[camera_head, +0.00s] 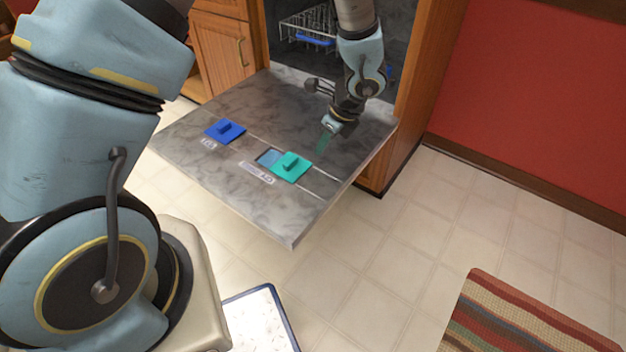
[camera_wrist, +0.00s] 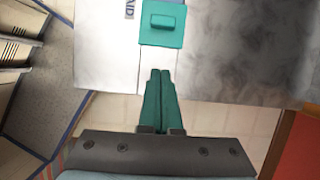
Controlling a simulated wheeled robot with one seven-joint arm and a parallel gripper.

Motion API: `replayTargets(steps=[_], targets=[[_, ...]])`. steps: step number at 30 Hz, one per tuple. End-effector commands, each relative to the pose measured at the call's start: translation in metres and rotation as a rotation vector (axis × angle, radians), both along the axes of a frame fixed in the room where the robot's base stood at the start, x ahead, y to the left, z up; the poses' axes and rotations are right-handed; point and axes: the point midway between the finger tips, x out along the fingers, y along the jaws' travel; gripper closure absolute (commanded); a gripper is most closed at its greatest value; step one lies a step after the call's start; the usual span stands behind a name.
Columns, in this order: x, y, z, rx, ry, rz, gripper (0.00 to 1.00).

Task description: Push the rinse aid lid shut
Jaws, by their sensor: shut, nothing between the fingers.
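The rinse aid lid (camera_head: 291,166) is a teal square plate with a raised handle on the open dishwasher door (camera_head: 310,210). It sits to the right of a recess (camera_head: 268,157), part of which shows uncovered. In the wrist view the lid (camera_wrist: 162,24) is straight beyond my fingertips, and the letters "AID" are beside it. My gripper (camera_head: 323,143) is above the door, up and to the right of the lid. Its teal fingers (camera_wrist: 160,72) are together and empty, with a visible gap in the picture between their tips and the lid.
A blue lid (camera_head: 225,130) with a handle lies on the door to the left. A dish rack (camera_head: 310,28) shows inside the dishwasher behind my arm. A wooden cabinet (camera_head: 222,55) stands to the left, a red wall to the right. A striped rug (camera_head: 510,320) lies on the tiled floor.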

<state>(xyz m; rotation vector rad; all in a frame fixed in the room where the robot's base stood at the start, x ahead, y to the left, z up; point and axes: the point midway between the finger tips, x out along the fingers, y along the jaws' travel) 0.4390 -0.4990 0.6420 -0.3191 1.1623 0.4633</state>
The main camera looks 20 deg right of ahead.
Motion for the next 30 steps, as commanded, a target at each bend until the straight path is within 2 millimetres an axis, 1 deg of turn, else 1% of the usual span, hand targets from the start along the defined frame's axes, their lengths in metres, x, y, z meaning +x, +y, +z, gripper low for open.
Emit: replayTargets(steps=[1,3,5,8,19,20,21,24,30], targets=[[-0.002,-0.003,-0.006,0.005,-0.001,-0.02,1.0],[-0.002,-0.004,-0.01,0.008,0.0,-0.031,1.0],[0.0,-0.003,-0.014,0.008,0.0,-0.031,1.0],[0.005,0.001,-0.029,0.01,0.001,-0.028,1.0],[0.03,0.015,-0.098,0.008,0.0,-0.024,1.0],[0.033,0.016,-0.101,0.007,0.001,-0.024,1.0],[0.041,0.02,-0.096,0.004,-0.001,-0.02,1.0],[0.052,0.027,-0.096,0.004,-0.001,-0.021,1.0],[0.064,0.033,-0.096,0.005,-0.001,-0.023,1.0]])
